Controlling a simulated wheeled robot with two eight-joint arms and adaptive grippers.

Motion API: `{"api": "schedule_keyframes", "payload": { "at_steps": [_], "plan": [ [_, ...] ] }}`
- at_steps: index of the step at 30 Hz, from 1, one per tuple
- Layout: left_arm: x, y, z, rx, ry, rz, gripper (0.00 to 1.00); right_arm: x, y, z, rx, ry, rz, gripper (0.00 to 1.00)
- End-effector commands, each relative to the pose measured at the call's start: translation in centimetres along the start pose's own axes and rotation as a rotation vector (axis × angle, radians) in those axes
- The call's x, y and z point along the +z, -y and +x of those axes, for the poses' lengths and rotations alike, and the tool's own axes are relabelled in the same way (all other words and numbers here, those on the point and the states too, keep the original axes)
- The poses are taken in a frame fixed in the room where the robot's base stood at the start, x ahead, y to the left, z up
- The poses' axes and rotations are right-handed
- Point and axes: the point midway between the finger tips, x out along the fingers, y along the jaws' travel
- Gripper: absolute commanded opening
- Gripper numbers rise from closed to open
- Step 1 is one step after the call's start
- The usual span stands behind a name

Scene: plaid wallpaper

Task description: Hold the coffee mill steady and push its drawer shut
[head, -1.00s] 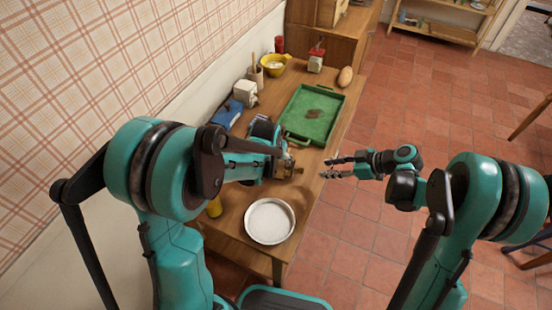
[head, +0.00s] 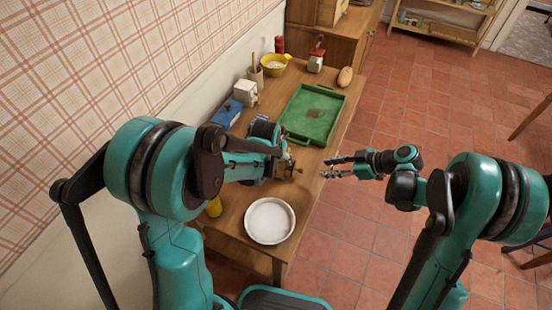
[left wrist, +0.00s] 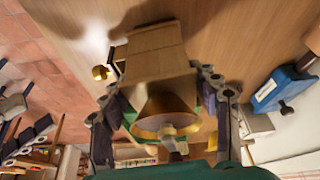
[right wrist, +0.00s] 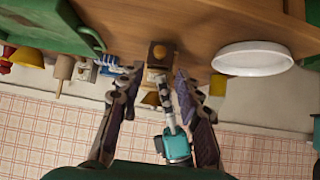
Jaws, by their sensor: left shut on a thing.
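The coffee mill (head: 285,168) stands on the wooden table, partly hidden by my left gripper in the head view. The left wrist view shows its wooden body (left wrist: 152,48), brass cone (left wrist: 165,112) and a drawer knob (left wrist: 99,72) sticking out at the left, with a dark gap behind it. How far the drawer is out is hard to tell. My left gripper (left wrist: 165,100) is shut on the mill, a finger on each side. My right gripper (head: 338,167) is open and empty, right of the mill and apart from it. The right wrist view shows the knob (right wrist: 158,51) between its fingers (right wrist: 154,90), farther off.
A white round dish (head: 270,221) lies at the table's near end. A green tray (head: 328,98) lies beyond the mill. A blue box (head: 226,114), white block (head: 245,92) and yellow bowl (head: 275,65) stand along the wall side. A yellow cup (head: 214,207) is near my left arm.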

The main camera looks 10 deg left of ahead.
Motion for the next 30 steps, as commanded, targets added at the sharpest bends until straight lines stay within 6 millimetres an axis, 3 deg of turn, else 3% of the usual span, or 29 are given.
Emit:
{"api": "schedule_keyframes", "payload": {
  "at_steps": [1,5,11,30],
  "plan": [
    [0.0,0.0,0.0,0.001,0.001,0.000,0.14,0.0,0.0,0.0,0.000,0.000,0.000,0.32],
    [0.0,0.0,0.0,0.001,0.001,0.000,0.14,0.1,0.0,0.0,0.000,0.001,0.028,0.00],
    [0.0,0.0,0.0,0.001,0.001,0.000,0.14,0.4,-0.2,-0.5,-0.004,0.006,0.309,0.00],
    [0.0,0.0,0.0,0.001,0.001,0.000,0.14,2.4,-0.9,-2.9,0.004,0.061,1.942,0.00]
  ]
}}
